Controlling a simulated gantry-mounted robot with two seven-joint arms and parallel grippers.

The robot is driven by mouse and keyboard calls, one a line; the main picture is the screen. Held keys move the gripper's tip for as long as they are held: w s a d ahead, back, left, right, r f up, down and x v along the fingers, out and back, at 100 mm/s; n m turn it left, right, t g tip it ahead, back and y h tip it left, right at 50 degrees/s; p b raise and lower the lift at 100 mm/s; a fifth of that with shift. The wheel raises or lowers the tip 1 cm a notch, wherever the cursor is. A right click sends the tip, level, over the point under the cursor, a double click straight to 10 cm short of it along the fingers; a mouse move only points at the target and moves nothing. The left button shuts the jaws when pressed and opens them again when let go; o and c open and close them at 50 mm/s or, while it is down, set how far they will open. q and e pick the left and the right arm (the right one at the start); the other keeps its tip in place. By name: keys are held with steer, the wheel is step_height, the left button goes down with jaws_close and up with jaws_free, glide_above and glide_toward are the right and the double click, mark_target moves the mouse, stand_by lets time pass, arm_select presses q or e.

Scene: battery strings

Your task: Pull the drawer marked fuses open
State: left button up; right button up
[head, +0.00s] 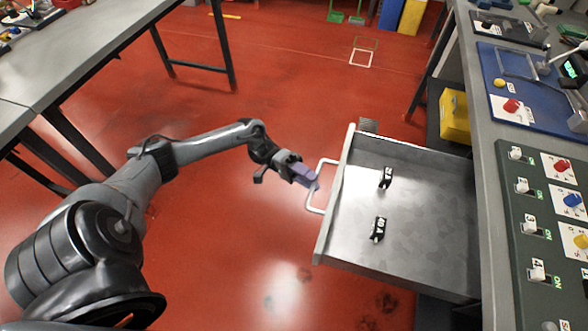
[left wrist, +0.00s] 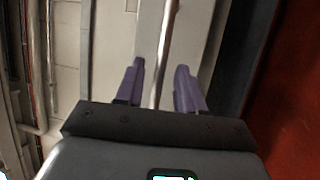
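A grey metal drawer (head: 345,240) stands pulled well out from under the bench on the right. Its pale bar handle (head: 310,200) faces left. No label can be read on its front from here. My left gripper (head: 313,180) is at the handle, with its purple fingers around the bar. In the left wrist view the handle bar (left wrist: 164,45) runs between the two fingers of the left gripper (left wrist: 160,66), with a gap on both sides. Two small black parts, one towards the back (head: 386,177) and one nearer (head: 378,229), lie in the drawer. My right gripper is out of view.
The bench on the right carries a dark green panel (head: 510,215) with switches and a blue tray (head: 490,60). A yellow bin (head: 454,115) sits under it. Another table (head: 85,50) stands at the left. The red floor (head: 240,225) left of the drawer is clear.

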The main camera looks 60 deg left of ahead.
arm_select(q)
steer(key=b+v, duration=0.4)
steer(key=v, duration=0.5)
steer(key=shift+b, duration=0.35)
